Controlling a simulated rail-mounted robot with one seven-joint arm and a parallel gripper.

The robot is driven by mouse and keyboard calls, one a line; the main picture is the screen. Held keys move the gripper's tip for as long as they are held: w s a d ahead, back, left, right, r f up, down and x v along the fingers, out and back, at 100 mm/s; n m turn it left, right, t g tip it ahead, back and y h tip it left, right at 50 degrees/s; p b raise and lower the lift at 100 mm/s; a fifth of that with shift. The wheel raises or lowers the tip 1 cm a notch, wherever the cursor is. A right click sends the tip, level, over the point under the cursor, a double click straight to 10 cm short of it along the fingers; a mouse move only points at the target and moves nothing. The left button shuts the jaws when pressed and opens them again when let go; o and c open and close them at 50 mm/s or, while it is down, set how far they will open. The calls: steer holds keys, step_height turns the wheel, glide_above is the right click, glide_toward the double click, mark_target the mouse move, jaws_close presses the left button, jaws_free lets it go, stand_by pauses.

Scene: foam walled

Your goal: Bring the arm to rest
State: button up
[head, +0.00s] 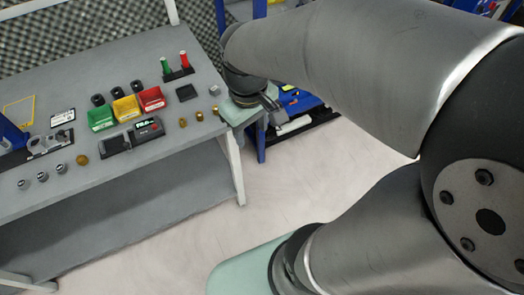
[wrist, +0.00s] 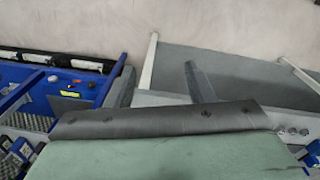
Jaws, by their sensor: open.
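My gripper (head: 270,103) is off the right end of the grey workbench (head: 150,185) in the head view, beside the bench corner. It looks empty. In the wrist view the two dark fingers of my gripper (wrist: 160,84) stand apart with nothing visible between them. My arm reaches across the right of the head view, bent at a large joint. Part of the gripper is hidden by its own wrist in the head view.
The bench holds green, yellow and red bins (head: 127,108), a black device (head: 131,136), red and green upright pieces (head: 176,65) and several small brass and dark parts. A blue storage unit (head: 298,100) stands beyond the gripper. Pale floor (head: 300,180) is clear.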

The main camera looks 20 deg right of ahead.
steer(key=s+f+m, duration=0.2)
steer(key=s+m, duration=0.1)
steer(key=s, duration=0.3)
steer(key=shift+s+f, duration=0.4)
stand_by(0.5)
